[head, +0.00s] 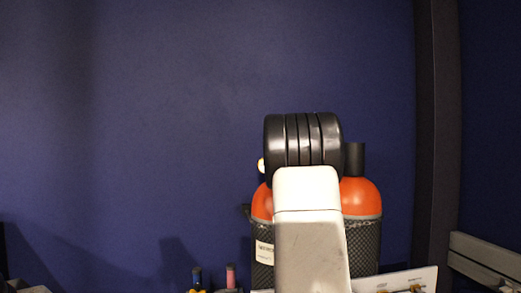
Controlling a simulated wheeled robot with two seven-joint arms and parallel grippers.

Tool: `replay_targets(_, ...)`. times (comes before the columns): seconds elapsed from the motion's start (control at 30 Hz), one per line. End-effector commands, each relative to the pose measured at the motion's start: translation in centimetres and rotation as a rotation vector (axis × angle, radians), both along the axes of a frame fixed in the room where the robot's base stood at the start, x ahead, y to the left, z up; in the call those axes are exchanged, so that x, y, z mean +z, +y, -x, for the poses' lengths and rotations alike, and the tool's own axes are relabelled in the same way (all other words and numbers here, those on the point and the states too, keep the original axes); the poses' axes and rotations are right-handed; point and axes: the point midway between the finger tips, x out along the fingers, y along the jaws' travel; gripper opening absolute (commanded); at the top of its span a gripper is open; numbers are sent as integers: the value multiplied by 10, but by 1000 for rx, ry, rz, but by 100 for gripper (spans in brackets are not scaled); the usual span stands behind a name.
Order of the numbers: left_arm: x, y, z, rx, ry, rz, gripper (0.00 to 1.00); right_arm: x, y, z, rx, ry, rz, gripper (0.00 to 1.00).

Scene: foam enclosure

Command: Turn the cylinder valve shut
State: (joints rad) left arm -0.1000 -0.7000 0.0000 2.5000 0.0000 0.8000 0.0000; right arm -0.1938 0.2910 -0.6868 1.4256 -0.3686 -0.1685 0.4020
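An orange-topped cylinder (361,198) with a dark, woven-looking body stands upright right of centre, with a black neck or fitting (354,158) above it. A matching orange shoulder and dark body (262,205) with a pale label show on the left. The middle is hidden, so I cannot tell for sure whether these are two cylinders or one. My white and grey arm link, with a black ribbed part at its top, stands in front. A small pale round piece (261,165) shows at its left edge. I cannot make out a valve handwheel for certain. Neither gripper is visible.
A white panel (400,279) with brass-coloured fittings lies at the lower right, near a grey rail (485,260). A blue-and-yellow item (196,280) and a pink-topped item (230,276) stand at the bottom. A dark post (437,140) stands against the blue wall (170,120).

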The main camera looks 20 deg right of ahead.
Motion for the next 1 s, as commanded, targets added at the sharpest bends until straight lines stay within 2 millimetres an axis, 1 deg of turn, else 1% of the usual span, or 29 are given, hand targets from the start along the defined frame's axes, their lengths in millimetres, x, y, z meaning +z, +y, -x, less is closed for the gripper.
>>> replay_targets(0.33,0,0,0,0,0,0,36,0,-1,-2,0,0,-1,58)
replay_targets(0.47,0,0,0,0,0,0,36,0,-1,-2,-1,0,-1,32)
replay_targets(0.5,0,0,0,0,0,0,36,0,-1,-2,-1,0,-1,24)
replay_targets(0.6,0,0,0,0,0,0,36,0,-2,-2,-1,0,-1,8)
replay_targets(1.0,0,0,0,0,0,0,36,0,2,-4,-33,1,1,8)
